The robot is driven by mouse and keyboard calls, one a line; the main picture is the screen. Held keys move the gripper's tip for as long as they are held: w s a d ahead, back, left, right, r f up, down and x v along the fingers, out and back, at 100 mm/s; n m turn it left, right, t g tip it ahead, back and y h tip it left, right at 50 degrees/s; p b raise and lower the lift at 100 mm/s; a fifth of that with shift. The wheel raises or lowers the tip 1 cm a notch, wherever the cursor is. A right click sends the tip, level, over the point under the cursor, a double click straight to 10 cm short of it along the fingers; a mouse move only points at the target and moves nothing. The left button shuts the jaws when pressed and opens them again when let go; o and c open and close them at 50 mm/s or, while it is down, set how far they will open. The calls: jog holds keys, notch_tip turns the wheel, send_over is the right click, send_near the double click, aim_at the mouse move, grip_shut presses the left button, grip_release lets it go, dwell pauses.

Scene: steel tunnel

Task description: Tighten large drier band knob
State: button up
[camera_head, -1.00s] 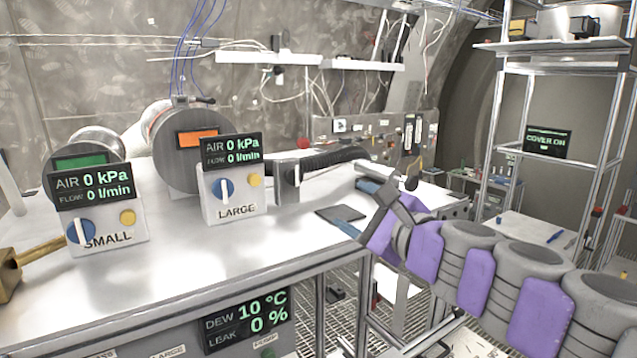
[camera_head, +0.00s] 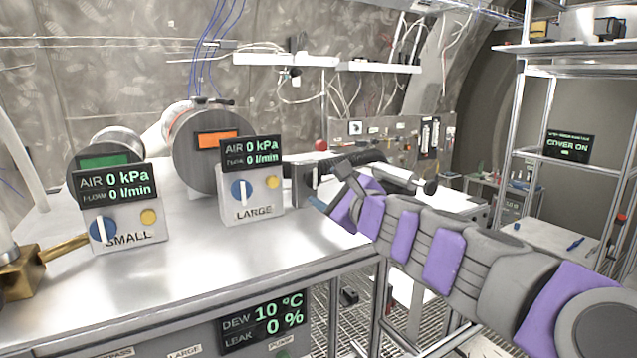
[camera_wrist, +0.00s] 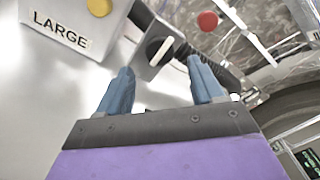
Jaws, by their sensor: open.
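The large drier (camera_head: 190,150) is a grey cylinder with an orange display, standing behind the LARGE control box (camera_head: 233,211). A dark clamp-like handle (camera_head: 212,101) lies across its top; I cannot tell whether it is the band knob. My gripper (camera_head: 326,188) is right of the LARGE box, above the bench. In the wrist view its two blue fingers (camera_wrist: 160,67) are open and apart, with nothing between them. Beyond them is a dark round knob with a white bar (camera_wrist: 159,48) on a grey block; in the head view my gripper partly covers that area.
The LARGE box also shows in the wrist view (camera_wrist: 66,30). The SMALL box (camera_head: 122,222) and small drier (camera_head: 105,147) stand left. A red knob (camera_wrist: 207,20) and dark hose (camera_wrist: 222,72) lie beyond my gripper. The bench top (camera_head: 190,270) is clear in front.

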aim_at(315, 182)
jog(key=x, duration=0.3)
jog(key=shift+w+a, duration=0.15)
jog(key=shift+w, duration=0.1)
jog(key=shift+w+a, duration=0.45)
jog(key=shift+a, duration=0.05)
jog(key=shift+d, duration=0.1)
jog(key=shift+c, duration=0.5)
jog(key=c, duration=1)
jog(key=shift+o, duration=0.2)
jog(key=shift+n+b, duration=0.45)
jog(key=shift+n, duration=0.75)
jog(key=o, duration=1.1)
jog(key=shift+c, duration=0.2)
